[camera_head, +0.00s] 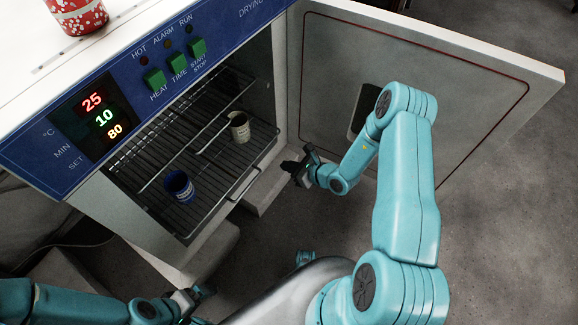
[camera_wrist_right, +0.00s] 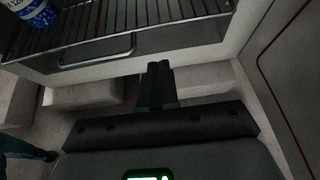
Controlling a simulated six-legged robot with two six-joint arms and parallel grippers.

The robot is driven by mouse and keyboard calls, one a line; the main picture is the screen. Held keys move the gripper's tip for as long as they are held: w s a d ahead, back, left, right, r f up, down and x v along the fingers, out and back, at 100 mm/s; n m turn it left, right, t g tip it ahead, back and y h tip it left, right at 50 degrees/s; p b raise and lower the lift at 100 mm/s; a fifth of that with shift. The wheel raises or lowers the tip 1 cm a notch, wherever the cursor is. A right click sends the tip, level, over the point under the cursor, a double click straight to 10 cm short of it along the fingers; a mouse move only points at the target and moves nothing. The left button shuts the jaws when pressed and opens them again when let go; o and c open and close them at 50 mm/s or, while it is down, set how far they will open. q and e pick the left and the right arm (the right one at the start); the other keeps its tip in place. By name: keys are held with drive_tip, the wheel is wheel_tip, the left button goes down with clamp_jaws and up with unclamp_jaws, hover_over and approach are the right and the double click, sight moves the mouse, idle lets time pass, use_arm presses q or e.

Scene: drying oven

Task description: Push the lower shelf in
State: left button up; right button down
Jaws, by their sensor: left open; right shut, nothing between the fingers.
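The lower shelf (camera_head: 215,191) is a dark wire rack in the open drying oven. Its front edge lies nearer to me than the bar of the upper shelf (camera_head: 186,148). A handle sticks out at its front and also shows in the right wrist view (camera_wrist_right: 96,62). A blue mug (camera_head: 178,187) and a cream mug (camera_head: 240,127) stand inside the oven. My right gripper (camera_head: 291,169) is shut and empty, just right of the shelf's front edge and apart from it. Its fingers (camera_wrist_right: 160,70) point towards the shelf front, right of the handle. My left gripper (camera_head: 202,292) is open and empty, low in front of the oven.
The oven door (camera_head: 440,90) stands wide open on the right, close behind my right arm. The control panel (camera_head: 150,85) is above the opening, with a red patterned cup (camera_head: 78,14) on top. The grey floor in front is mostly clear.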

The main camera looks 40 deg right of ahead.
drive_tip(key=w+r+b+x, duration=0.1)
drive_tip(key=b+x, duration=0.2)
drive_tip(key=x, duration=0.6)
drive_tip(key=shift+r, duration=0.35)
drive_tip(key=shift+a, duration=0.15)
